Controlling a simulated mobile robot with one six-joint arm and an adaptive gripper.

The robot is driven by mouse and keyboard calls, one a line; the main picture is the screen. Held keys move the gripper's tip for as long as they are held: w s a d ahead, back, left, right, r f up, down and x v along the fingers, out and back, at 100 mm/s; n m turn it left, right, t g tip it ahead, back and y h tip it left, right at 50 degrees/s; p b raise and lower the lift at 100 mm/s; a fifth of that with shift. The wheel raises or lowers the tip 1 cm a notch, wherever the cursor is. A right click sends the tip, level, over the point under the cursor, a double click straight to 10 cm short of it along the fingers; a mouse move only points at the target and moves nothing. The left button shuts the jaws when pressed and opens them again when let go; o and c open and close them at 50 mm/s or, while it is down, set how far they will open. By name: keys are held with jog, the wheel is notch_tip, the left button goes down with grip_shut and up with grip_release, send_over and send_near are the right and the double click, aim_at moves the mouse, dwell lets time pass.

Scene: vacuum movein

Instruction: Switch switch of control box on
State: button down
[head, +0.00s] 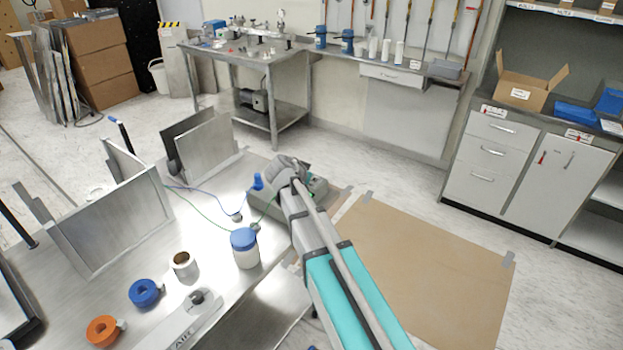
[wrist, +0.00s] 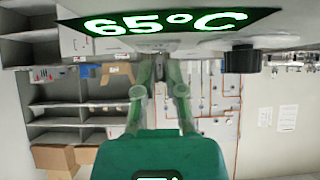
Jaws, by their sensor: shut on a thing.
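The control box (head: 318,187) is a grey box at the far right corner of the metal bench in the head view, partly hidden by my arm. In the wrist view its face (wrist: 270,42) spans the top, with a lit green "65°C" display (wrist: 165,21) and a black knob (wrist: 241,60) to the right, apart from my fingers. My gripper (wrist: 160,56) reaches up to the box below the display, fingers closed in on a small part there. This looks like the switch, but it is mostly hidden and its position cannot be told. The gripper's fingertips are unclear in the head view.
A white bottle with blue lid (head: 245,249), a blue ring (head: 145,292) and an orange ring (head: 103,330) stand on the bench (head: 120,270). Metal plates (head: 208,146) stand behind. Thin cables run to the box. A brown floor mat (head: 420,270) lies clear to the right.

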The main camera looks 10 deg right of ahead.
jog(key=c, duration=0.7)
grip_release()
jog(key=shift+w+r+p, duration=0.1)
jog(key=shift+r+p, duration=0.1)
jog(key=shift+p, duration=0.35)
